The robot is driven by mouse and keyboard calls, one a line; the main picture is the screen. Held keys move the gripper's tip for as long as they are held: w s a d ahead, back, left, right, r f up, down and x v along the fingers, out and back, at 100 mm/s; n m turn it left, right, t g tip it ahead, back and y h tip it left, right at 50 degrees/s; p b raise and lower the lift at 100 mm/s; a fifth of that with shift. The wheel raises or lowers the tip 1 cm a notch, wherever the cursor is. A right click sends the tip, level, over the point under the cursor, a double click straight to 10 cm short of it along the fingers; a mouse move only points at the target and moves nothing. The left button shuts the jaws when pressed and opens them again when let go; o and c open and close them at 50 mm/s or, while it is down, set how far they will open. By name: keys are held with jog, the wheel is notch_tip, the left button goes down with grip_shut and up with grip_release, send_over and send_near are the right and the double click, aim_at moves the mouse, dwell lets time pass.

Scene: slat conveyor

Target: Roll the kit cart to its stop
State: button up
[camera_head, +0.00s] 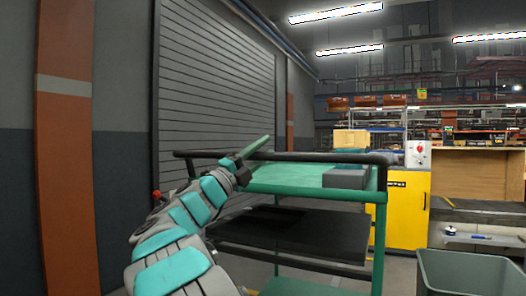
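The kit cart (379,232) has a green frame, a green top shelf and a dark lower shelf. It stands upright in the middle of the view. A black handle bar (330,157) runs along its near upper edge. A grey box (346,177) lies on the top shelf at the right. My gripper (248,158) is at the left part of the handle bar, seen from behind. Its fingers are small and partly hidden, so I cannot tell whether they close around the bar or only overlap it. I cannot make out the cart's stop.
A grey bin (470,273) stands at the lower right, close to the cart. A yellow cabinet (408,210) and a wooden-sided workbench (478,172) are behind it. A grey roller shutter (215,85) and an orange column (64,150) line the left wall.

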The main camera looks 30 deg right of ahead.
grip_shut()
dwell(1.1)
